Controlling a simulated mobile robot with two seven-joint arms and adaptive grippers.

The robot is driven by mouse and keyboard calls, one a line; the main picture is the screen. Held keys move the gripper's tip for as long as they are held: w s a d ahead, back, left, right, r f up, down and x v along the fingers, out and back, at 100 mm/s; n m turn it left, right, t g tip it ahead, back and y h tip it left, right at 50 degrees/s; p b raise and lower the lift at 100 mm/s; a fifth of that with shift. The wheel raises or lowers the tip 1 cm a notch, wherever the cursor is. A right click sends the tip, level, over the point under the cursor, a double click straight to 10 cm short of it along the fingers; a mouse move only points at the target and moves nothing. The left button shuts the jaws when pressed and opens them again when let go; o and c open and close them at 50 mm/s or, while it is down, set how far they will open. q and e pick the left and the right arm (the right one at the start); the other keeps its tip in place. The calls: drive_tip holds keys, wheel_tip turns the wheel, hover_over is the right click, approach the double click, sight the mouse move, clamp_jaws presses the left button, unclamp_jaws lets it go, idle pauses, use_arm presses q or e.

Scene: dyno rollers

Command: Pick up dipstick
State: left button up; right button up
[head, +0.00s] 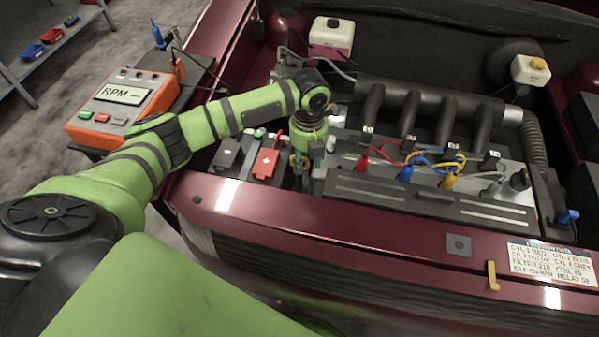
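My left gripper (308,168) points down into the engine bay, between the red-topped battery and the engine. A small yellow-orange loop (299,161) shows at its fingers and looks like the dipstick's handle. The rest of the dipstick is hidden by the gripper and the engine parts. The fingers are small and partly covered by the wrist, so I cannot tell whether they are closed on the loop. My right gripper is out of view.
The battery's red cover (265,164) is close left of the gripper. Coloured plug leads (410,160) and a black intake manifold (440,105) lie to the right. The maroon front panel (350,215) runs in front. An orange RPM meter (122,103) stands at left.

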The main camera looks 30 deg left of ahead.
use_arm(q)
drive_tip(key=shift+f, duration=0.9)
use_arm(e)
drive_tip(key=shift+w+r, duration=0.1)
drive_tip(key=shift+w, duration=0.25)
use_arm(q)
clamp_jaws()
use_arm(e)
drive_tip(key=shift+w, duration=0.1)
